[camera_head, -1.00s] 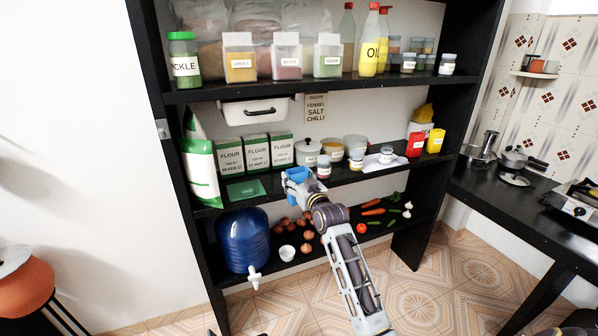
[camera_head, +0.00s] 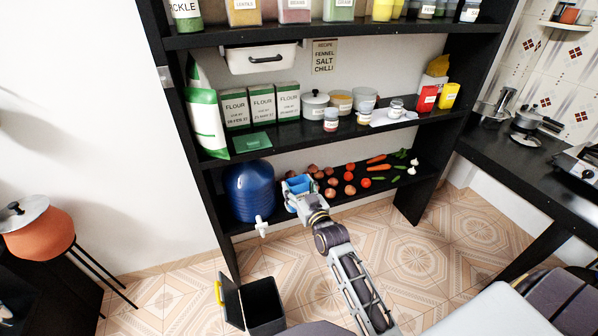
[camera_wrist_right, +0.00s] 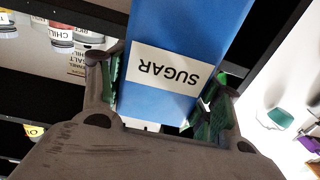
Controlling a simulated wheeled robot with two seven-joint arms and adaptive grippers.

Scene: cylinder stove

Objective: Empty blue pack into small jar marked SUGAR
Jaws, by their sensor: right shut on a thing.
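My right gripper (camera_head: 300,190) is shut on a blue pack (camera_wrist_right: 185,40) labelled SUGAR; the label reads upside down in the right wrist view. In the head view the blue pack (camera_head: 299,205) shows between the fingers, in front of the bottom shelf. Small lidded jars stand on the middle shelf: a red-brown one (camera_head: 330,120), a yellow one (camera_head: 363,118) and a whitish one (camera_head: 396,108) on a pale cloth or sheet. Their labels are too small to read in the head view, so I cannot tell which is marked SUGAR. My left gripper is not in view.
On the middle shelf (camera_head: 290,139) stand flour boxes (camera_head: 262,104), a lidded pot (camera_head: 315,106), and red and yellow packs (camera_head: 427,98). A blue water drum (camera_head: 249,190) and vegetables (camera_head: 349,179) occupy the bottom shelf. An open dark bin (camera_head: 262,303) stands on the floor.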

